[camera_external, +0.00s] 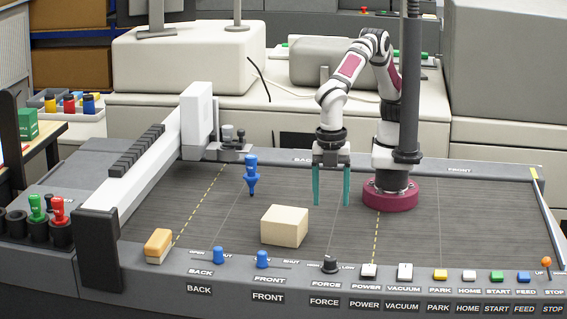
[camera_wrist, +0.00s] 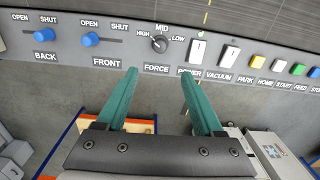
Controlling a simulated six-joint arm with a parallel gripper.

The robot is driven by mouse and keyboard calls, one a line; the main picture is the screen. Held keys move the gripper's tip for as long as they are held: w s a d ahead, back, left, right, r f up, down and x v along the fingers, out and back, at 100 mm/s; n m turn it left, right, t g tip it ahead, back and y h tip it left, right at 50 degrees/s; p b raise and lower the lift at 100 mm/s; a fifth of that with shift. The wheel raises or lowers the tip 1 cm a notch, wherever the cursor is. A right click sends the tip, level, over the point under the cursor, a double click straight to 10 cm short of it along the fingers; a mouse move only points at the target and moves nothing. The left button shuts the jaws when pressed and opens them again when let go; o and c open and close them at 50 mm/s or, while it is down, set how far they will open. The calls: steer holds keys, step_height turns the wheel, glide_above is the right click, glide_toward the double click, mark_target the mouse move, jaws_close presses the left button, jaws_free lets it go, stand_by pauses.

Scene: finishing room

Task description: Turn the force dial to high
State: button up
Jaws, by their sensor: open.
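The force dial is a small black knob on the front panel, near the middle in the external view (camera_external: 330,265). In the wrist view the dial (camera_wrist: 159,44) has HIGH at its left, MID above and LOW at its right; its pointer is too small to read surely. My gripper (camera_external: 331,203) has two teal fingers pointing down, apart and empty, above the dark bed.
Blue BACK (camera_external: 218,256) and FRONT (camera_external: 263,260) knobs sit left of the dial; POWER (camera_external: 368,271) and VACUUM (camera_external: 405,271) switches sit close on its right. A wooden block (camera_external: 284,226) lies on the bed. A blue tool (camera_external: 251,175) shows above the bed.

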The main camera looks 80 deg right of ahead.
steer(key=n, duration=0.2)
glide_toward(330, 257)
step_height(330, 257, down, 9)
steer(key=shift+s+a, duration=0.1)
jaws_close()
